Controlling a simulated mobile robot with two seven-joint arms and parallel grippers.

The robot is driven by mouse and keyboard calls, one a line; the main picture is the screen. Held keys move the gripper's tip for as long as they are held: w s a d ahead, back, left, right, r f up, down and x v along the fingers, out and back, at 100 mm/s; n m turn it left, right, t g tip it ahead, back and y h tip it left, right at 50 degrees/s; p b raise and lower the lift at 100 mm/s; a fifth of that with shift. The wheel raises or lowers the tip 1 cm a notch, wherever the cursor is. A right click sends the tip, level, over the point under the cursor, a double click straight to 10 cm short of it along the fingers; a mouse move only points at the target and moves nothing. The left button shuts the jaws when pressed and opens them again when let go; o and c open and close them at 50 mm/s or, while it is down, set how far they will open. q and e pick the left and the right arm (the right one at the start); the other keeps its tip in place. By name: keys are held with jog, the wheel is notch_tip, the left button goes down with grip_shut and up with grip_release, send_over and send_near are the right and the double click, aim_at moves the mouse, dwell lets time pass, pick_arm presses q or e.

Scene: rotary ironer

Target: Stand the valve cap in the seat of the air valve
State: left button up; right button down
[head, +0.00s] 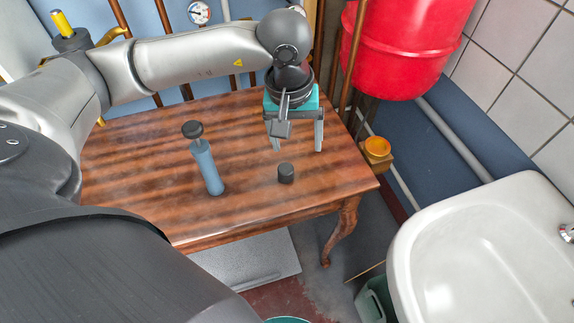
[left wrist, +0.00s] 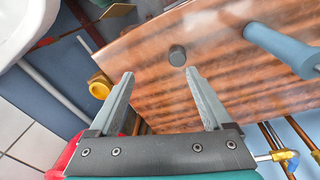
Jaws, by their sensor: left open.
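A small dark cylinder (head: 286,173), which looks like the valve cap, stands on the wooden table (head: 150,200) near its front right. A blue-grey upright cylinder (head: 207,168) with a pale neck and a wide dark top stands to its left. I cannot tell for sure whether it is the air valve. My left gripper (head: 297,146) is open and empty, pointing down above the table, behind the dark cylinder. In the left wrist view the dark cylinder (left wrist: 177,55) shows just beyond the fingertips (left wrist: 159,74), apart from them. The blue-grey cylinder (left wrist: 283,46) is at the right there. My right gripper is not in view.
A red vessel (head: 405,45) hangs at the back right, near pipes and a gauge (head: 199,12). A white sink (head: 480,250) is at the right. The table's left part is clear.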

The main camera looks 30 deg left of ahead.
pick_arm(q)
jog(key=a, duration=0.2)
jog(key=y+b, duration=0.1)
jog(key=b, duration=0.1)
send_over(285, 168)
jog(key=s, duration=0.1)
jog(key=f, duration=0.8)
jog(key=shift+d+f, duration=0.4)
jog(key=shift+w+f, duration=0.1)
jog(key=shift+f, duration=0.35)
jog(key=f, duration=0.3)
jog(key=f+b, duration=0.1)
jog(key=f, duration=0.1)
jog(key=shift+w+a, duration=0.3)
jog(key=shift+w, duration=0.05)
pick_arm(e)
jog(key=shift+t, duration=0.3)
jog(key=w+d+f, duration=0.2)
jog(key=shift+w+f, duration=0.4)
pick_arm(q)
jog(key=shift+r, duration=0.1)
jog(key=shift+c, duration=0.2)
grip_shut()
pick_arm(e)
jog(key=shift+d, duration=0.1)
